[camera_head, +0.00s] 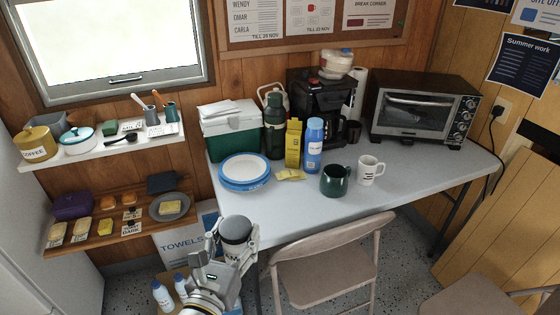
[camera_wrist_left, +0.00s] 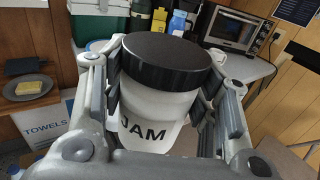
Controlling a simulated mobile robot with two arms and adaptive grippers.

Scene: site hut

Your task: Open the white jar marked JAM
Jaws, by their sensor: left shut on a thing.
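The white JAM jar (camera_wrist_left: 153,112) with a dark lid (camera_wrist_left: 166,60) is held upright between the fingers of my left gripper (camera_wrist_left: 160,92). The lid sits on the jar. In the head view the jar (camera_head: 235,250) shows in my left gripper (camera_head: 236,243), in front of the table's left front edge and below the blue-rimmed plates. The gripper is shut on the jar's sides. My right gripper is in neither view.
The grey table (camera_head: 420,170) carries stacked plates (camera_head: 245,168), a green mug (camera_head: 335,181), a white mug (camera_head: 371,171) and a toaster oven (camera_head: 424,110). A folding chair (camera_head: 325,255) stands in front. Shelves (camera_head: 120,228) with food hang at left. The table's front right is clear.

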